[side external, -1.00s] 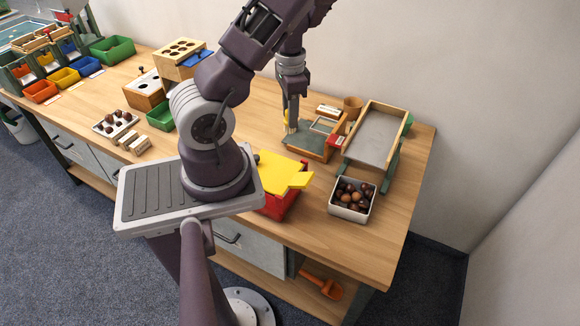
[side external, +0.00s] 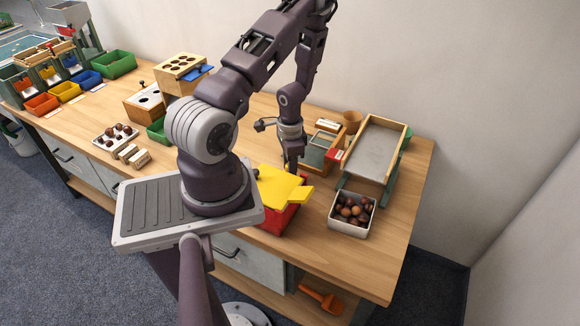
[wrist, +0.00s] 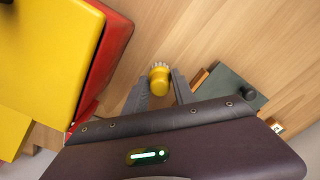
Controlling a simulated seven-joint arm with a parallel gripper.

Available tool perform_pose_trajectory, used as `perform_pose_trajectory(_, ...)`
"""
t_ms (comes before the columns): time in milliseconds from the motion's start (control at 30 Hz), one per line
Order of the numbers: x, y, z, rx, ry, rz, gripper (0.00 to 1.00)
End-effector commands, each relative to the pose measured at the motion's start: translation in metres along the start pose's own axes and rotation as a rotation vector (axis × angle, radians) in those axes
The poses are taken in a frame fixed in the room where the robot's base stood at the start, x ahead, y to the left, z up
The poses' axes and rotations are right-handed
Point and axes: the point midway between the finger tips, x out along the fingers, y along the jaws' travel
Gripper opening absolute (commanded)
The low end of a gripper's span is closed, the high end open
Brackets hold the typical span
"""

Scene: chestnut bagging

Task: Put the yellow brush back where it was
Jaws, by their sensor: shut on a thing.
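The yellow brush (wrist: 159,82) is between my gripper's fingers (wrist: 160,92) in the wrist view, with its pale bristles showing at the far end. My gripper (side external: 290,166) is shut on it. In the side external view the gripper points down just behind the yellow-lidded red box (side external: 284,188). There the brush is mostly hidden, and I cannot tell whether it touches the table. In the wrist view the box's yellow lid (wrist: 45,55) lies left of the brush, with bare wood around the bristles.
A wooden-framed tray with a green panel (side external: 316,155) stands just right of my gripper. Beyond it are a sloped wooden tray (side external: 378,150) and a white box of chestnuts (side external: 336,224). A small wooden cup (side external: 352,117) stands behind. Open tabletop (side external: 262,105) lies behind the gripper.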

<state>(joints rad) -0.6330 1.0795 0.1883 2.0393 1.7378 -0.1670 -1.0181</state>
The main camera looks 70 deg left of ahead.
Motion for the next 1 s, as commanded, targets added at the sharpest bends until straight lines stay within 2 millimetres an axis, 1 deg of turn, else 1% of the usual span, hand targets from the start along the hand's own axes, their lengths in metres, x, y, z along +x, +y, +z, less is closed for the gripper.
perform_pose_trajectory(33,0.002,0.0,0.0,-0.002,0.0,0.0,0.0)
perform_pose_trajectory(67,0.002,0.0,0.0,-0.001,0.0,0.0,0.33)
perform_pose_trajectory(100,0.002,0.0,0.0,-0.001,0.0,0.0,0.41)
perform_pose_trajectory(167,0.002,0.0,0.0,-0.001,0.0,0.0,0.53)
perform_pose_trajectory(467,0.001,0.0,0.0,0.0,0.0,0.0,0.53)
perform_pose_trajectory(567,-0.007,-0.001,-0.001,0.004,0.0,-0.003,0.53)
perform_pose_trajectory(667,-0.029,0.0,-0.002,0.008,0.002,-0.005,0.53)
perform_pose_trajectory(800,-0.068,0.0,-0.002,0.005,0.002,-0.003,0.53)
perform_pose_trajectory(900,-0.092,0.0,-0.001,0.004,0.001,-0.002,0.53)
perform_pose_trajectory(1000,-0.11,0.0,-0.001,0.003,0.002,-0.001,0.53)
